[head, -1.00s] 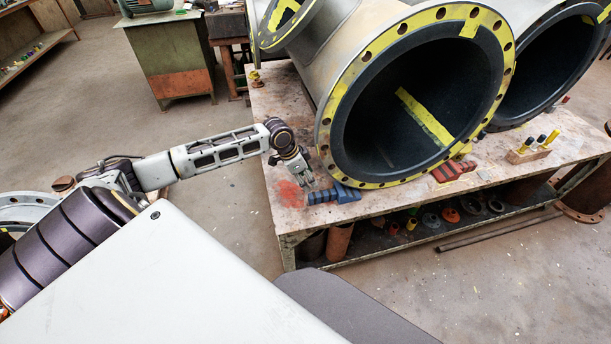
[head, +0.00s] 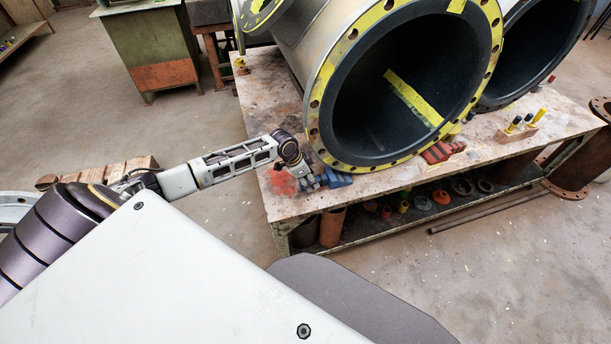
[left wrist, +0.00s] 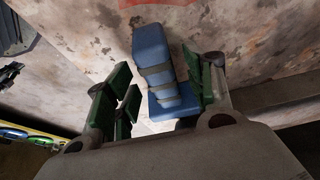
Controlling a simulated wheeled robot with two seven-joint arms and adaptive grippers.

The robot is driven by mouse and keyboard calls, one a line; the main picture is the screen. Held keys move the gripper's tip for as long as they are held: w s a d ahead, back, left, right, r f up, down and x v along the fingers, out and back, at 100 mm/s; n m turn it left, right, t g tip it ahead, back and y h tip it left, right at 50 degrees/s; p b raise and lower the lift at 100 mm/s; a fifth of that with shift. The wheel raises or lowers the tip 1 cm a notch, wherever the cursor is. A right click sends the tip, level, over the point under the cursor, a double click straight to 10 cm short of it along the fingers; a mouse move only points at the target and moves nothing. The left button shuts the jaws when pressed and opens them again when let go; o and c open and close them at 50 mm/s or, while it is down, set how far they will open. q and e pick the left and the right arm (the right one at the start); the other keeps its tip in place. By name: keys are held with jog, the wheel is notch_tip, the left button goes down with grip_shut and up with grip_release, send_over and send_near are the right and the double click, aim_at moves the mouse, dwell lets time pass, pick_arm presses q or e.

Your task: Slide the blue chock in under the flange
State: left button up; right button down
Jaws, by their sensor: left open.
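The blue chock (head: 337,180) lies on the bench top near its front edge, just in front of the lower left part of the yellow-faced flange (head: 316,100). My left gripper (head: 314,183) is low at the chock's left end and covers part of it. In the left wrist view the chock (left wrist: 153,55) reaches in between the open green-padded fingers (left wrist: 160,100), close to the right-hand finger, with a gap on the left. Whether a finger touches it, I cannot tell. My right gripper is not in view.
A red chock (head: 440,152) sits at the flange's lower right. A wooden block with yellow and black pegs (head: 517,130) stands further right on the bench (head: 390,185). A second large pipe (head: 535,55) stands behind.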

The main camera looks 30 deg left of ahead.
pick_arm(q)
jog(key=shift+w+d+f, duration=0.15)
jog(key=shift+f, duration=0.45)
